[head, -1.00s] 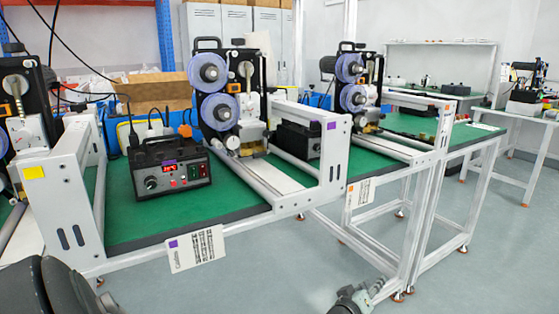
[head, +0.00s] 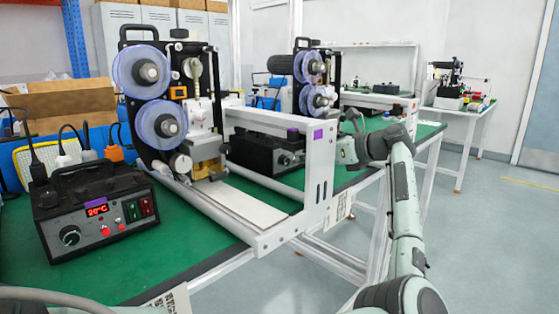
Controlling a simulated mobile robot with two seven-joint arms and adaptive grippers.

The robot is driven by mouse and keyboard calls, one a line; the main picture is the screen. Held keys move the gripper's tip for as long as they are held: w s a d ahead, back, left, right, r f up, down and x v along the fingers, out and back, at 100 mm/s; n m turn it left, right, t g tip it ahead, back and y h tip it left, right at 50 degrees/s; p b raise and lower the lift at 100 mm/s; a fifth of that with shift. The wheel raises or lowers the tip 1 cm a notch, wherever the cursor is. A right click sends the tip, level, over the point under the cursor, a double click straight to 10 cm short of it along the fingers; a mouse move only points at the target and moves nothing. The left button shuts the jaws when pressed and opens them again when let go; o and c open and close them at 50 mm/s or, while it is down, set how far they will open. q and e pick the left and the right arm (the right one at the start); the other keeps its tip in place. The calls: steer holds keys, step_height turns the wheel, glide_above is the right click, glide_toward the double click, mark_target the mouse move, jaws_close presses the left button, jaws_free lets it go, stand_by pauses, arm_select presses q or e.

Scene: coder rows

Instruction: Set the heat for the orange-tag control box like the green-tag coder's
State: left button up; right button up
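A black control box (head: 98,215) stands on the green bench at the left. It has a lit red display ending in °C, whose digits I cannot read surely, a round knob (head: 70,236), a red button and two rocker switches. I cannot pick out a green or orange identifying tag.
A coder (head: 165,100) with two blue-purple reels stands right of the near box. Its white frame (head: 320,175) bears a purple tag and juts towards me. A second coder (head: 312,85) stands farther back. Grey floor (head: 480,240) is free at the right.

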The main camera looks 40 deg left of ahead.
mark_target(287, 161)
arm_select(q)
steer(key=shift+a+f+h, duration=0.2)
steer(key=shift+h, duration=0.1)
steer(key=p+x, duration=0.1)
steer(key=x, duration=0.5)
steer(key=shift+a+f, duration=0.2)
steer(key=shift+a, duration=0.2)
arm_select(e)
steer(key=f, duration=0.2)
steer(key=shift+s+a+f, duration=0.2)
steer(key=shift+a+f, duration=0.1)
steer(key=shift+f, duration=0.1)
arm_select(q)
steer(key=shift+c, duration=0.4)
jaws_close()
arm_select(e)
steer(key=shift+w+r, duration=0.15)
steer(key=shift+r, duration=0.1)
